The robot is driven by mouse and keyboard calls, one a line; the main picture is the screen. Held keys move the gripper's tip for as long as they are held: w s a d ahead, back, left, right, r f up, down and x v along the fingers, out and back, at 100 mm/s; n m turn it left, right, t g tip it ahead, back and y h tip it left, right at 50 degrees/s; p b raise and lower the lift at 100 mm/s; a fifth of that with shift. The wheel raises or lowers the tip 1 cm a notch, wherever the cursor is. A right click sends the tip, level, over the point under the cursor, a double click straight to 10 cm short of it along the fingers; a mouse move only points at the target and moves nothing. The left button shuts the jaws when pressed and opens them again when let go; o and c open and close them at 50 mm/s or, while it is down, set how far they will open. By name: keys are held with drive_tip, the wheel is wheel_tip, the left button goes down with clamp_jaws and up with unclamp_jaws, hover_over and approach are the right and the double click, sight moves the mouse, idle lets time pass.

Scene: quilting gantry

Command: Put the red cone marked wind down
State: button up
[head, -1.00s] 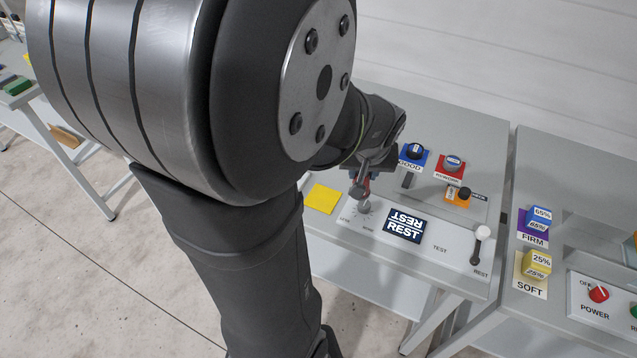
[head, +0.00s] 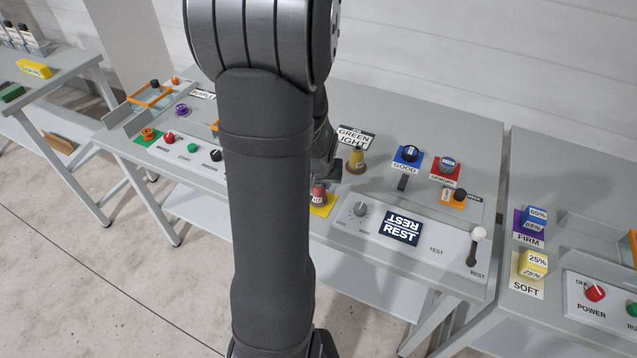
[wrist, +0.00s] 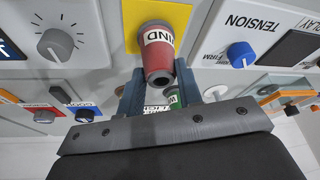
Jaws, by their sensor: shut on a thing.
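The red cone (wrist: 158,58) with a white label reading "WIND" is between the two fingers of my gripper (wrist: 160,80) in the wrist view. My gripper is shut on it. The cone's wide end points at the yellow square (wrist: 181,14), and its narrow end faces the wrist camera. In the head view, the red cone (head: 318,194) shows beside my arm, at the yellow square (head: 325,207). My arm hides part of both. I cannot tell whether the cone touches the square.
A grey knob (head: 360,210) and a display reading "REST" (head: 402,228) lie right of the yellow square. A yellowish cone (head: 356,160) stands behind it near a "GREEN LIGHT" label (head: 354,138). A panel with a blue tension knob (wrist: 240,54) shows in the wrist view.

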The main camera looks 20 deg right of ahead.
drive_tip(key=shift+f, duration=0.25)
drive_tip(key=shift+f, duration=0.15)
drive_tip(key=o, duration=1.1)
drive_tip(key=shift+c, duration=0.2)
drive_tip(key=v, duration=1.2)
drive_tip(key=x, duration=1.2)
